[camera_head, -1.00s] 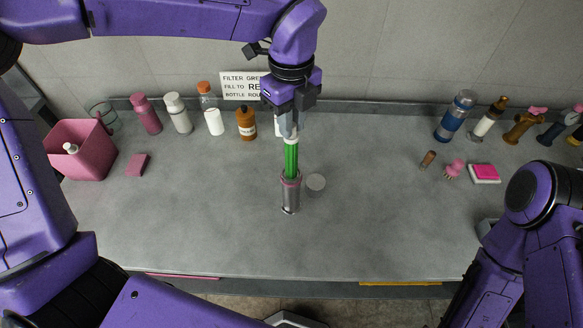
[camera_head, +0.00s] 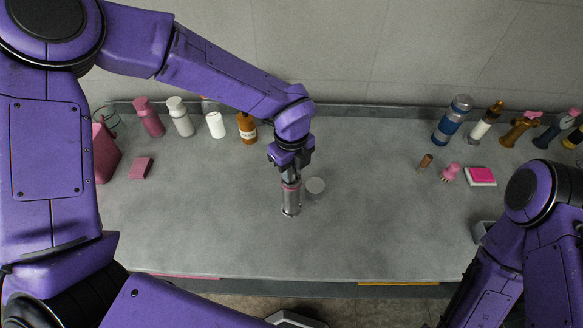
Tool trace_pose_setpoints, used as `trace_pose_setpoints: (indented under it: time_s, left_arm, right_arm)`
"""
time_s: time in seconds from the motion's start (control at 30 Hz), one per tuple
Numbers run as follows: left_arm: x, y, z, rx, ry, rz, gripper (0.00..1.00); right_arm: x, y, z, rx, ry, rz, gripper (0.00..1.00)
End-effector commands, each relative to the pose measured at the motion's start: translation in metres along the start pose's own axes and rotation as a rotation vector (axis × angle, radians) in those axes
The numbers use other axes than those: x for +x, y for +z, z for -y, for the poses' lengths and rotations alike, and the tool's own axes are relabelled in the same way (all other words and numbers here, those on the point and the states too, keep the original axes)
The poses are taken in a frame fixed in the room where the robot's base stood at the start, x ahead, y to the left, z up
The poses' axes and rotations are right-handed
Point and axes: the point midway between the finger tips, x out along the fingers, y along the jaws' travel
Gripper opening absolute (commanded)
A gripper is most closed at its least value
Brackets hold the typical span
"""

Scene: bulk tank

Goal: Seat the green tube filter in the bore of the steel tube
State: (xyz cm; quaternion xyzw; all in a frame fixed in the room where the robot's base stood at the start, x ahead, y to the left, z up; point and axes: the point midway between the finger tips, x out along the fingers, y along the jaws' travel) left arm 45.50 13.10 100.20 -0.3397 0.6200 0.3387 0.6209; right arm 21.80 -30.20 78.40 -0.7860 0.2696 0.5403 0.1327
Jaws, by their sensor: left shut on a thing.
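The steel tube (camera_head: 291,204) stands on the grey bench near its middle, with a pink ring around its top. My left gripper (camera_head: 291,177) is right above the tube's mouth, pointing down, with its fingers close to the rim. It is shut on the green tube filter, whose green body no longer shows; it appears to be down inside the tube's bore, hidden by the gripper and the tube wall. How deep it sits cannot be seen. My right gripper is not in view; only my right arm shows at the lower right.
A round grey lid (camera_head: 315,186) lies just right of the tube. Several bottles stand along the back wall, among them a brown bottle (camera_head: 247,128) and a blue flask (camera_head: 452,121). A pink sponge (camera_head: 141,168) lies left. The bench front is clear.

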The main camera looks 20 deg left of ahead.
Motion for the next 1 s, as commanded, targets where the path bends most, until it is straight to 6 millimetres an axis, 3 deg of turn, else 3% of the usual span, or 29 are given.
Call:
trace_pose_setpoints:
  time_s: [0.03,0.1,0.37,0.5,0.8,1.0]
  left_arm:
    - [0.003,0.0,0.0,0.0,0.0,0.0,0.23]
    - [0.001,0.0,0.0,0.0,0.0,0.0,0.46]
    - [0.001,0.0,0.0,0.0,0.0,0.0,0.46]
    - [-0.009,0.0,0.001,-0.002,-0.003,0.0,0.46]
    - [-0.083,0.001,0.001,-0.002,-0.006,0.0,0.46]
    - [-0.116,0.0,0.0,-0.002,-0.002,0.0,0.46]
  right_arm:
    - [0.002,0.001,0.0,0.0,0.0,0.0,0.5]
    - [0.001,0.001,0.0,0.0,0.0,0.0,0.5]
    - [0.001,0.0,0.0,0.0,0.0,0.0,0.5]
    - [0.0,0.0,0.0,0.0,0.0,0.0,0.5]
    - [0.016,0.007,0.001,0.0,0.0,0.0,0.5]
    - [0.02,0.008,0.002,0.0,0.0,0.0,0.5]
